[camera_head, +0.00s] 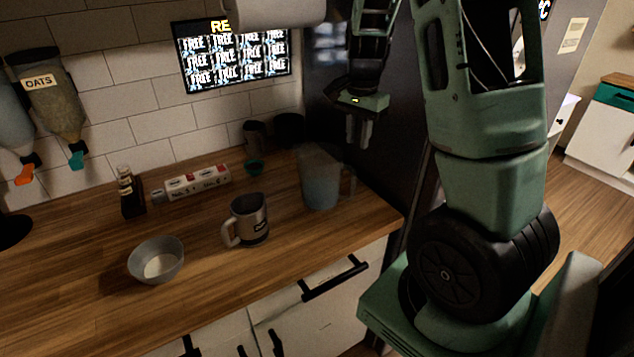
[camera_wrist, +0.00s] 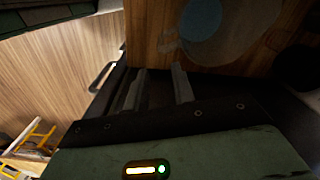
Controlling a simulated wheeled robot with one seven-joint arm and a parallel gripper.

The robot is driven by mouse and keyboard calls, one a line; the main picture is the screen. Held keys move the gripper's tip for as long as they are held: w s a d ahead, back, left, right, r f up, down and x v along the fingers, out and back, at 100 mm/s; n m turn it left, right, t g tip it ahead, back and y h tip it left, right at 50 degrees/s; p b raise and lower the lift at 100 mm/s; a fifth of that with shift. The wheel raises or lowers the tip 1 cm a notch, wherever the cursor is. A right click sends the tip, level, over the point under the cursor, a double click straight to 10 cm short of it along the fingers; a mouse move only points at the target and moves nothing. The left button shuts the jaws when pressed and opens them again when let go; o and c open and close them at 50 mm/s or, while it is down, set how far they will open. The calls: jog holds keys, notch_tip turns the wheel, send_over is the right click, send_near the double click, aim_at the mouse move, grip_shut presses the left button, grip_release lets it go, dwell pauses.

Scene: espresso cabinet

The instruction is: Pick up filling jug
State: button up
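A translucent jug (camera_head: 320,184) with bluish contents stands upright on the wooden counter near its right end, its handle on the right side. It shows from above at the top of the wrist view (camera_wrist: 201,18), where its outline is faint. My gripper (camera_head: 359,140) hangs above and to the right of the jug, apart from it. In the wrist view my gripper (camera_wrist: 160,85) has its two fingers spread with nothing between them. A metal jug-like cup with a handle (camera_head: 250,220) stands to the left of the translucent jug.
Dark containers (camera_head: 289,128) stand behind the jug. A dark tall panel (camera_head: 330,70) rises behind my gripper.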

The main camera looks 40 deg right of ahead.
aim_at(354, 179)
notch_tip(354, 179, down, 13)
jog(key=shift+d+f+p, duration=0.1)
jog(key=shift+p, duration=1.15)
grip_shut()
